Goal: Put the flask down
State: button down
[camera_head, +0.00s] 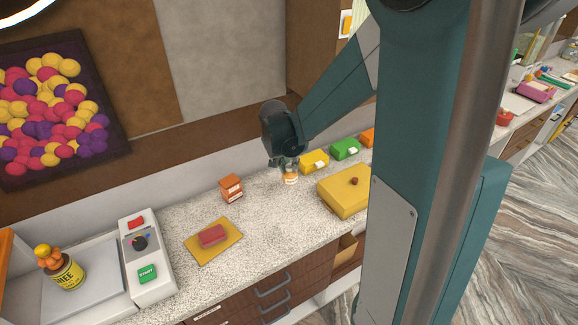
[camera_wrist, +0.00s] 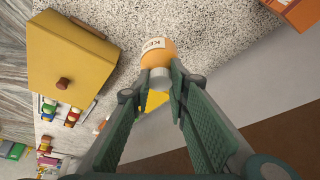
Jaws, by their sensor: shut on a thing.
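The flask (camera_head: 290,179) is a small rounded container, orange with a white label, over the speckled counter in the head view. In the wrist view the flask (camera_wrist: 157,53) shows its orange body, printed label and grey neck or cap. My gripper (camera_head: 286,163) is above it in the head view. In the wrist view my gripper (camera_wrist: 158,82) has its fingers on either side of the grey end, shut on the flask. The flask looks roughly upright. I cannot tell whether its base touches the counter.
A yellow lidded box (camera_head: 343,196) stands right of the flask, and small yellow (camera_head: 314,161) and green (camera_head: 345,149) boxes behind. An orange box (camera_head: 231,188) and yellow mat (camera_head: 198,251) with a pink block are left. Counter (camera_head: 262,215) between is bare.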

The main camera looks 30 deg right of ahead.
dwell(0.3)
jog(key=shift+r, duration=1.35)
notch_tip(320, 180, up, 4)
jog(key=shift+f, duration=0.15)
jog(key=w+a+n+p, duration=0.1)
jog(key=w+a+p, duration=0.4)
jog(key=a, duration=1.3)
jog(key=w+a+n+p, duration=0.1)
jog(key=w+a, duration=0.8)
jog(key=a, duration=1)
jog(key=shift+m+t+y, duration=0.3)
jog(key=shift+s+d+f, duration=0.15)
jog(key=shift+f, duration=2.5)
jog(key=shift+f, duration=2.9)
